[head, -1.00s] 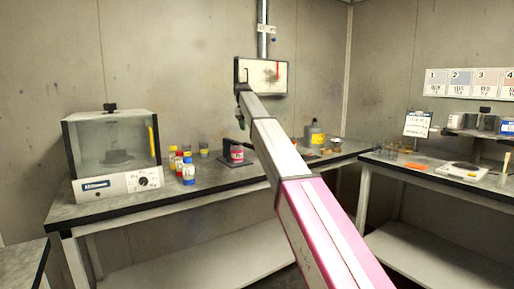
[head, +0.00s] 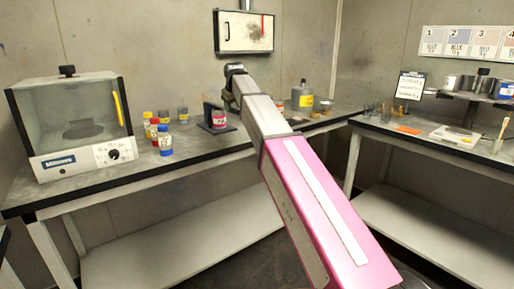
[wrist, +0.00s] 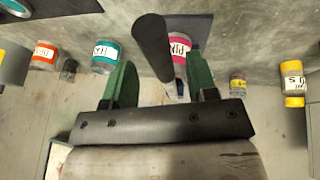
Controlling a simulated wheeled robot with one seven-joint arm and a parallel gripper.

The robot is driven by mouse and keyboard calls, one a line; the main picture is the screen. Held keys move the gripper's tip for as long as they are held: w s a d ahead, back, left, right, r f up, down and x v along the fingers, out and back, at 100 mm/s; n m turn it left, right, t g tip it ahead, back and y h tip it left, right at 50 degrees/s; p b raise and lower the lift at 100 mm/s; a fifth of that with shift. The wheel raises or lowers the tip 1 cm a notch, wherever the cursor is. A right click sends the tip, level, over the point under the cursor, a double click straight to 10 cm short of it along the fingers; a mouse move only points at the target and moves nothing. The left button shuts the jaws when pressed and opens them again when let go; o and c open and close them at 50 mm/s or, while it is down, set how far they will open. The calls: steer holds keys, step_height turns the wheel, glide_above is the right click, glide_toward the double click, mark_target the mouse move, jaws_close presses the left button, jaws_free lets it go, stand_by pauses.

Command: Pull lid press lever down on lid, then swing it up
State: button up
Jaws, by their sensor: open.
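The lid press stands on the back bench, with a dark base plate (head: 236,127) and a dark upright beside a pink-labelled can (head: 219,119). In the wrist view the can (wrist: 181,47) is near the top centre, by the dark plate (wrist: 202,22). A thick black bar, apparently the press lever (wrist: 152,48), looms in front of it. My gripper (wrist: 160,78) is open, its green fingers either side of the bar's lower end in the picture. I cannot tell whether they touch it. In the head view my arm partly hides the gripper (head: 229,100).
A clear-fronted Milliwave cabinet (head: 70,125) stands left on the bench. Several small coloured bottles (head: 165,140) stand between it and the press. A white panel (head: 244,32) hangs on the wall behind.

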steer(key=a+v, duration=0.1)
steer(key=v, duration=0.8)
steer(key=s+d+f, duration=0.2)
steer(key=d+f, duration=0.1)
steer(key=f, duration=0.5)
steer(key=s+d+f+m+g, duration=0.1)
steer(key=d+f, duration=0.3)
steer(key=f, duration=0.4)
steer(key=s+d+f+m, duration=0.1)
steer(key=s+d+f, duration=0.2)
steer(key=f, duration=0.5)
steer(key=shift+s+d+f+g+h, duration=0.3)
steer(key=shift+s+g, duration=0.05)
steer(key=shift+g, duration=0.05)
